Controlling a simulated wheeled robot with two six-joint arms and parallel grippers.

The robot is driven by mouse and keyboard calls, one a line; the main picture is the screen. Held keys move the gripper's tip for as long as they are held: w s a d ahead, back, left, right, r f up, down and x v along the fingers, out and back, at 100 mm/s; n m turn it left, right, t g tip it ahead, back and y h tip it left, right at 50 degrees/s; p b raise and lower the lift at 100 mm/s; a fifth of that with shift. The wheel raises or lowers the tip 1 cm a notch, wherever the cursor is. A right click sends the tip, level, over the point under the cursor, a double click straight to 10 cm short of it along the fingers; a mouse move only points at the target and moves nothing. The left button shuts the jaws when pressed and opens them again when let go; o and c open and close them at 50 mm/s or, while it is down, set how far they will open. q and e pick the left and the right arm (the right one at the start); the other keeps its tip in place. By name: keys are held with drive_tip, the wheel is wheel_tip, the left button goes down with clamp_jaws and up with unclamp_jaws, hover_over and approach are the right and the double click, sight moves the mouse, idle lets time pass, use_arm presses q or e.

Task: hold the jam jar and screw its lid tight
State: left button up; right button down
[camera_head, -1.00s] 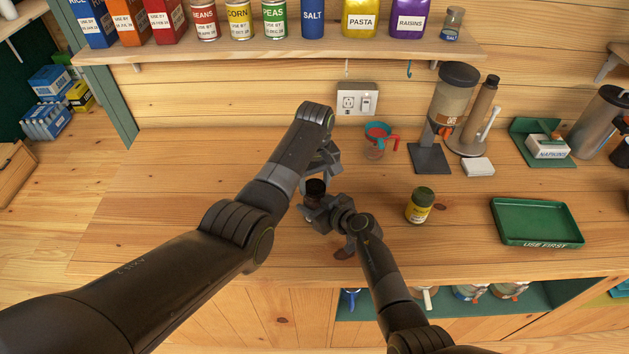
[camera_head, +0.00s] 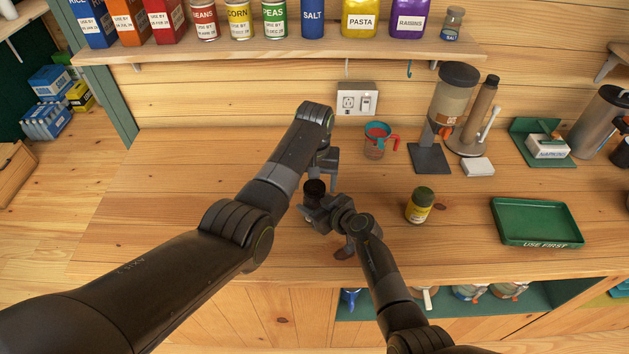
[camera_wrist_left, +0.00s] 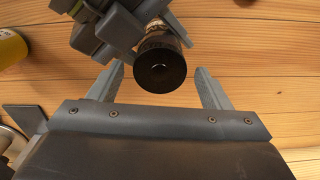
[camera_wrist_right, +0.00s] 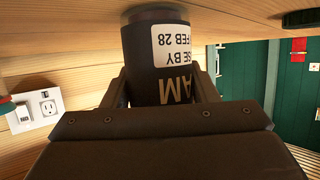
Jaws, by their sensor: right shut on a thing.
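The dark jam jar (camera_wrist_right: 158,45) with a white use-by label stands upright in my right gripper (camera_wrist_right: 165,90), whose fingers are shut on its sides. In the head view, my right gripper (camera_head: 322,212) comes to the jar from the front right. The round dark lid (camera_wrist_left: 159,68) is on top of the jar; its top also shows in the head view (camera_head: 314,187). My left gripper (camera_wrist_left: 162,85) is open, one finger on either side of the lid in its wrist view. In the head view, the left gripper (camera_head: 327,172) is just behind the jar. Whether it touches the lid cannot be told.
A yellow-labelled jar (camera_head: 419,206) stands right of my right gripper. A red and blue measuring cup (camera_head: 376,142) stands behind. A green tray (camera_head: 540,241) lies at the right. A dispenser (camera_head: 447,110) stands at the back. The counter's left part is clear.

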use_arm(q)
drive_tip(key=shift+r, duration=2.3)
drive_tip(key=shift+c, duration=0.4)
drive_tip(key=n, duration=0.1)
drive_tip(key=r+n, duration=0.1)
drive_tip(key=n, duration=0.2)
drive_tip(key=shift+r+n, duration=0.35)
drive_tip(key=shift+n, duration=0.05)
drive_tip(key=n, duration=0.1)
drive_tip(key=r+n, duration=0.1)
drive_tip(key=n, duration=0.3)
drive_tip(key=shift+r, duration=0.35)
drive_tip(key=shift+f, duration=4)
